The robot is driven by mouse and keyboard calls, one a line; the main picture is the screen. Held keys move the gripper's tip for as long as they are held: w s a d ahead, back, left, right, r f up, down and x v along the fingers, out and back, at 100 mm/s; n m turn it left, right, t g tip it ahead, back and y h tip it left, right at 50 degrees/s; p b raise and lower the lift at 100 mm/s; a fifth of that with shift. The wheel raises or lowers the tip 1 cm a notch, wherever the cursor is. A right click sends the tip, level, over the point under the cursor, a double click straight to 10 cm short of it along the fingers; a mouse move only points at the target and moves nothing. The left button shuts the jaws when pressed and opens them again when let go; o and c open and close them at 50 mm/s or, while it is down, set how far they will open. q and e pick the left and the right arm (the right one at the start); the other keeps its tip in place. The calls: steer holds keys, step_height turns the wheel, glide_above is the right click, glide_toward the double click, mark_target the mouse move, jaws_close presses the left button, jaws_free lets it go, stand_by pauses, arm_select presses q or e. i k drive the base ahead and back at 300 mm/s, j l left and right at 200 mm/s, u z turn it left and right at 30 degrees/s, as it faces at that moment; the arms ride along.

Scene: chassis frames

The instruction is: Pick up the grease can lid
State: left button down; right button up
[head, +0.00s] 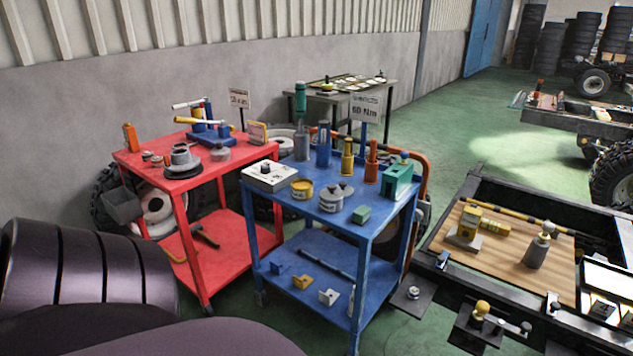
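On the top of the blue cart (290,212) stand a short yellow can (302,190) with a pale label and a short grey can (331,201) with a label. A grey round piece with a small knob (346,189) sits close to the grey can; I cannot tell whether it rests on the can or behind it. I cannot tell which piece is the grease can lid. Neither of my grippers is in view; only a dark arm part of mine fills the lower left.
A chassis frame with a wooden board (500,262) is at the right.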

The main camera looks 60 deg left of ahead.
mark_target(348, 191)
steer(key=u, duration=1.9)
